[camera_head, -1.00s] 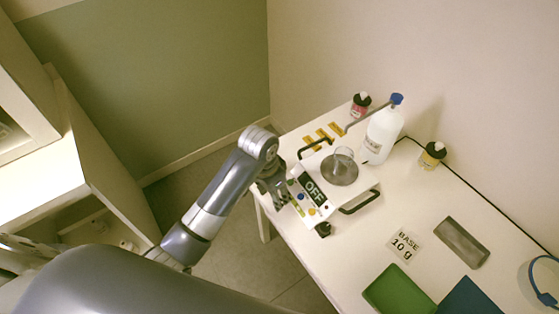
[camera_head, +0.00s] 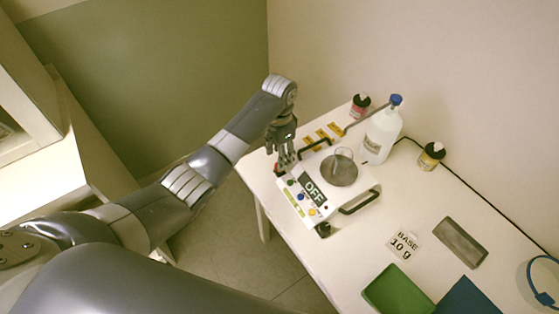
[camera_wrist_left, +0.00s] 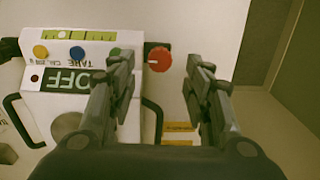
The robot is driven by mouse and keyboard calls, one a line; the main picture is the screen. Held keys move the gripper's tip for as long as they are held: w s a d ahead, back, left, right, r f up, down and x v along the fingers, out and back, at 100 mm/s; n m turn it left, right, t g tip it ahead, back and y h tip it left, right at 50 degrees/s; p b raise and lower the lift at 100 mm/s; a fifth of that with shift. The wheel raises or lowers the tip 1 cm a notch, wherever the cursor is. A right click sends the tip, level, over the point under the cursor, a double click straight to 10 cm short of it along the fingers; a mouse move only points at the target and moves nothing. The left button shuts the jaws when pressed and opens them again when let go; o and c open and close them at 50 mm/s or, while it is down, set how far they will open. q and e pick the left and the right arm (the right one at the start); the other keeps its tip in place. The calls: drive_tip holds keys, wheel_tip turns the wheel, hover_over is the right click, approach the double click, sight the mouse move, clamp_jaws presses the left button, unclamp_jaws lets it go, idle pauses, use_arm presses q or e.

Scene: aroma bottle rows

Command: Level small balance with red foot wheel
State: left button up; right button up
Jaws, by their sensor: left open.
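The small balance (camera_head: 318,190) is a white box with a display reading OFF, coloured buttons and a round grey pan (camera_head: 340,170) bearing a clear glass vessel (camera_head: 344,158). It also shows upside down in the left wrist view (camera_wrist_left: 50,103). The red foot wheel (camera_wrist_left: 159,59) is at the balance's corner, seen between the fingers of my left gripper (camera_wrist_left: 165,75). In the head view my left gripper (camera_head: 283,158) is at the balance's left corner, fingers pointing down, open and empty. I cannot tell whether the fingers touch the wheel. My right gripper is not in view.
A white bottle with blue cap (camera_head: 380,135), a red-labelled bottle (camera_head: 360,106) and a yellow-labelled bottle (camera_head: 431,156) stand behind. Yellow strips (camera_head: 320,138) lie beside the balance. A 10 g card (camera_head: 404,244), grey slab (camera_head: 460,242) and green mat (camera_head: 398,290) are at right.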

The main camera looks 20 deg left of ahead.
use_arm(q)
drive_tip(key=shift+f, duration=2.25)
drive_tip(key=shift+c, duration=0.6)
drive_tip(key=c, duration=1)
